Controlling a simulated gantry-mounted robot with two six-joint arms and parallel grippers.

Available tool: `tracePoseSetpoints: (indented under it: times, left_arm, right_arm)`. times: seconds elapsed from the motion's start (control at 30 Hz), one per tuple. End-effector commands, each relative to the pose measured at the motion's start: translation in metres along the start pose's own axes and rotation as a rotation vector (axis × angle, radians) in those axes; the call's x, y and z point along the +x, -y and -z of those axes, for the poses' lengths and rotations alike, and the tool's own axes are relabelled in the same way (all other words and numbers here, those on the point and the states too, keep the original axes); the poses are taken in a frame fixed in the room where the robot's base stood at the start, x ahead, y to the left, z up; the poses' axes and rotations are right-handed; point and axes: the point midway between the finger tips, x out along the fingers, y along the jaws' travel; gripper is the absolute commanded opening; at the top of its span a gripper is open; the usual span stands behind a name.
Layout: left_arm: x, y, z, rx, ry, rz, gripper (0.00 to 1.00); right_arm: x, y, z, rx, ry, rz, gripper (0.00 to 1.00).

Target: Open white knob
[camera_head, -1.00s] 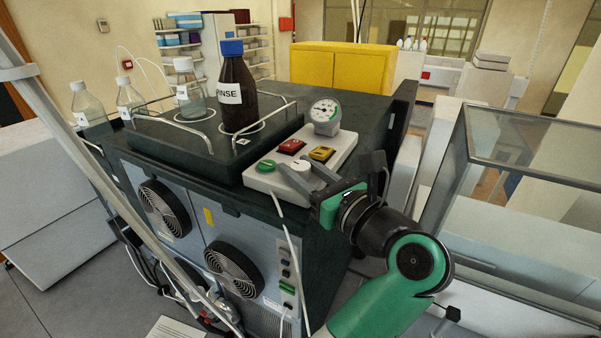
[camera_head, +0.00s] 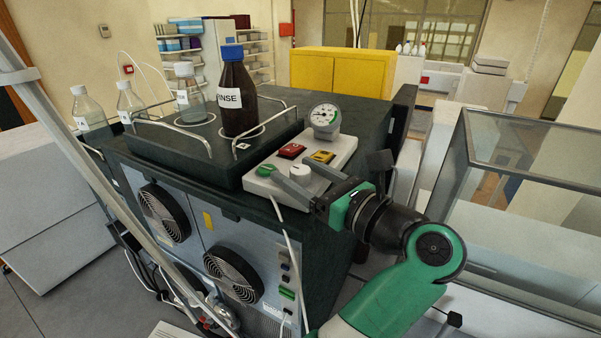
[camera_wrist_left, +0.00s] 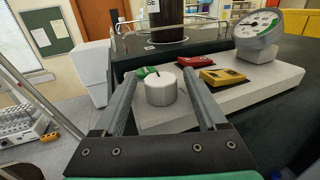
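The white knob (camera_head: 300,172) is a short round knob on the light control panel, beside a green knob (camera_head: 265,171). In the left wrist view the white knob (camera_wrist_left: 161,88) stands between the two fingers of my left gripper (camera_wrist_left: 160,82). In the head view my left gripper (camera_head: 299,175) reaches in from the right, low over the panel's front edge, with one finger on each side of the knob. The fingers are spread, and gaps show beside the knob in the wrist view. No pointer mark is visible on the knob. My right gripper is not in view.
The panel also carries a red switch (camera_head: 291,151), a yellow switch (camera_head: 323,157) and a pressure gauge (camera_head: 324,119). A brown RINSE bottle (camera_head: 236,98) and clear bottles stand behind a metal rail to the left. A glass cabinet (camera_head: 530,150) is at the right.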

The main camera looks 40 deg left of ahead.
Motion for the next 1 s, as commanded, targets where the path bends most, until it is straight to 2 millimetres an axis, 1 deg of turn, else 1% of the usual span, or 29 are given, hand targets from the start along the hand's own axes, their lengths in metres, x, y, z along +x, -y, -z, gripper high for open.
tracePoseSetpoints:
  times: [0.27, 0.37, 0.47, 0.6, 0.7, 0.8, 1.0]
  left_arm:
    - [-0.002, 0.000, 0.001, 0.002, 0.000, 0.001, 0.74]
    - [-0.010, 0.001, 0.002, 0.002, -0.001, 0.003, 0.74]
    - [-0.028, 0.001, 0.003, 0.002, -0.001, 0.005, 0.74]
    - [-0.066, 0.001, 0.003, 0.003, 0.000, 0.007, 0.74]
    - [-0.087, 0.001, 0.001, 0.004, 0.001, 0.005, 0.74]
    - [-0.099, 0.002, -0.004, 0.004, -0.001, 0.004, 0.74]
    - [-0.113, 0.001, -0.001, 0.003, 0.000, 0.003, 0.74]
  right_arm:
    - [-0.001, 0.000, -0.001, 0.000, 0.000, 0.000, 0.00]
    - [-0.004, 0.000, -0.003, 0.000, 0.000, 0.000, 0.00]
    - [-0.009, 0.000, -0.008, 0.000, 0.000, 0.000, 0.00]
    - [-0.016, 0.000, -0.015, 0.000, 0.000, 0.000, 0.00]
    - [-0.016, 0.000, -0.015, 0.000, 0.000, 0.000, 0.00]
    - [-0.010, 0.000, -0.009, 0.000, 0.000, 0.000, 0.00]
    - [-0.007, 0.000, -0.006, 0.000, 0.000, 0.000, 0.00]
